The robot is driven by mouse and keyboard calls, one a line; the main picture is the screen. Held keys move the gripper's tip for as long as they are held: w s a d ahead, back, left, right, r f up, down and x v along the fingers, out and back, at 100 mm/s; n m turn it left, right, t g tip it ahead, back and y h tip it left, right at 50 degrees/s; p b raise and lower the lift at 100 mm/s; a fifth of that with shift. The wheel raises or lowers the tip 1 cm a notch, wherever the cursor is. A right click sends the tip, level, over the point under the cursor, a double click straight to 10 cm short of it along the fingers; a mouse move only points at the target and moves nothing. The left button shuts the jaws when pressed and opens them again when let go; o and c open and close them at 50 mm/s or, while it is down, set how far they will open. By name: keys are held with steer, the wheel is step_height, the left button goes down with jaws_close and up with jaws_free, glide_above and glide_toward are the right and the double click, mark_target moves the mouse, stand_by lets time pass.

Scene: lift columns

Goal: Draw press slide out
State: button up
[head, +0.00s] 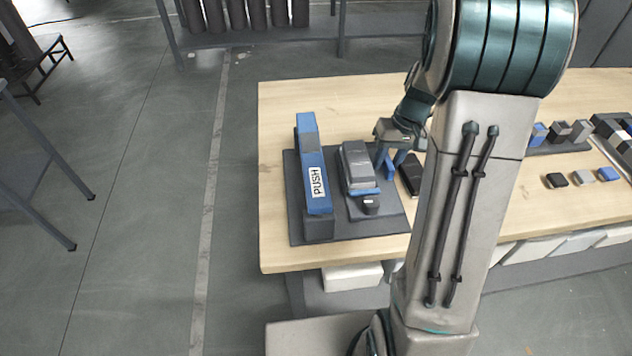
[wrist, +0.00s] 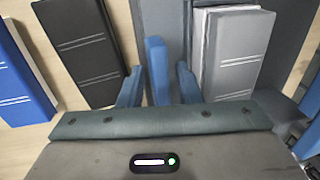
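The press has a dark base plate (head: 330,232), a long blue bar marked PUSH (head: 317,180) and a grey block (head: 357,160) with a blue strip at its front. The grey block (wrist: 235,50) also shows at the right in the wrist view. An upright blue tab (head: 389,171), probably the slide's handle, stands at the right side of the press. My gripper (head: 391,160) is over this tab. In the wrist view, my two fingers (wrist: 158,88) stand open either side of the blue tab (wrist: 157,60), with small gaps visible. The tab's lower end is hidden.
A black block (head: 411,174) lies on the wooden table (head: 285,110), right of the tab; a blue block (wrist: 22,82) lies beyond it in the wrist view. Small blocks (head: 582,177) and a dark rack (head: 560,148) are at the right. My arm hides the table's middle.

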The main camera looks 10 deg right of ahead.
steer(key=shift+a+p+v, duration=0.2)
steer(key=shift+p+v, duration=0.4)
steer(key=shift+v, duration=0.45)
steer(key=shift+a+p+v, duration=0.25)
steer(key=shift+p+v, duration=0.35)
steer(key=shift+v, duration=0.45)
steer(key=shift+a+p+v, duration=0.2)
steer(key=shift+p+v, duration=0.4)
steer(key=shift+v, duration=0.45)
steer(key=shift+r, duration=0.1)
steer(key=s+a+r+t+h, duration=0.1)
steer(key=s+a+r, duration=0.3)
steer(key=s, duration=0.5)
steer(key=s+a+r+t+h, duration=0.1)
steer(key=s+a+r, duration=0.3)
steer(key=s, duration=0.5)
steer(key=shift+a+r+t, duration=0.3)
steer(key=shift+r+t, duration=0.1)
steer(key=shift+t, duration=0.2)
steer(key=shift+s, duration=0.1)
